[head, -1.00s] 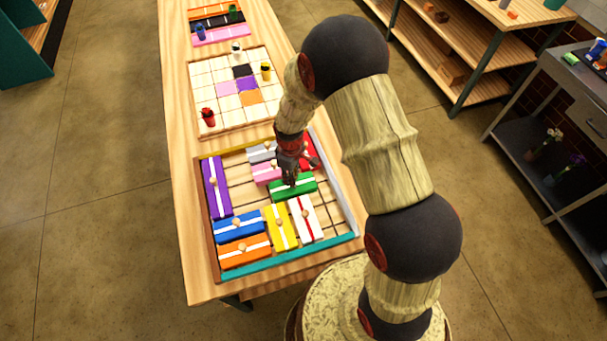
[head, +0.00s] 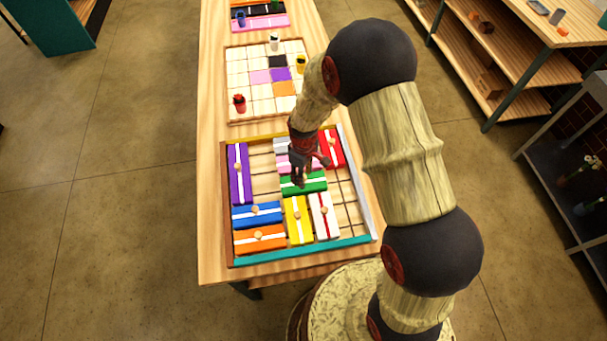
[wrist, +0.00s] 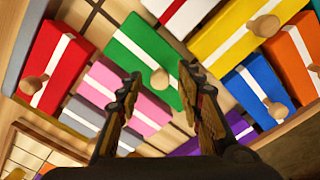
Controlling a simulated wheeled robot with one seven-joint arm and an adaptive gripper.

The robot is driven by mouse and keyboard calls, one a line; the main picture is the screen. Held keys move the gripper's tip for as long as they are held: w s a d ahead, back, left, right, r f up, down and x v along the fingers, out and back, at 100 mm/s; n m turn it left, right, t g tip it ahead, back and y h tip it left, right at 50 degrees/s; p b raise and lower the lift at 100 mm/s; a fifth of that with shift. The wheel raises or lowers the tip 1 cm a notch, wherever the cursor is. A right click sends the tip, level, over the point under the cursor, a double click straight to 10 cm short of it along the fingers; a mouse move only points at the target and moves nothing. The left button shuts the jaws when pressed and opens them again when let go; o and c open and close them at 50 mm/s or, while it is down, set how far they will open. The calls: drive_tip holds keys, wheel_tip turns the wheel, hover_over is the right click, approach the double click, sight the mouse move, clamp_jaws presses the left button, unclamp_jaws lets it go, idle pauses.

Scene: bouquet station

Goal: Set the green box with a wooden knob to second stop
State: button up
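The green box (head: 317,184) with a white stripe lies in the sliding-box tray (head: 262,190), below the pink box (head: 284,163) and above the yellow (head: 298,232) and white (head: 324,228) boxes. My gripper (head: 299,184) is over it and hides its knob in the head view. In the wrist view the green box (wrist: 135,48) shows its round wooden knob (wrist: 160,78) between my two separated fingertips (wrist: 158,76). A gap shows on each side of the knob, so the gripper is open. Finger height against the knob is hard to tell.
Purple (head: 238,185), blue (head: 257,214), orange (head: 262,242) and red (head: 331,148) boxes share the tray. Bare slots show at its right and upper left. A grid board (head: 245,75) with small pots lies beyond.

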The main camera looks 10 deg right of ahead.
drive_tip(key=shift+r, duration=0.1)
wheel_tip(320, 180, up, 12)
idle(0.6)
idle(0.4)
drive_tip(key=s+d+r+m+t+b, duration=0.2)
drive_tip(key=s+d+r+m+b, duration=0.2)
drive_tip(key=s, duration=0.7)
drive_tip(key=s+d+r+m+t+b, duration=0.3)
drive_tip(key=s+d+r+m+b, duration=0.1)
drive_tip(key=s+r+b, duration=0.4)
drive_tip(key=s+m+b, duration=0.1)
drive_tip(key=s+b, duration=0.1)
drive_tip(key=s, duration=0.1)
drive_tip(key=shift+d+r+t, duration=0.25)
drive_tip(key=shift+d+t, duration=0.05)
drive_tip(key=shift+d, duration=0.05)
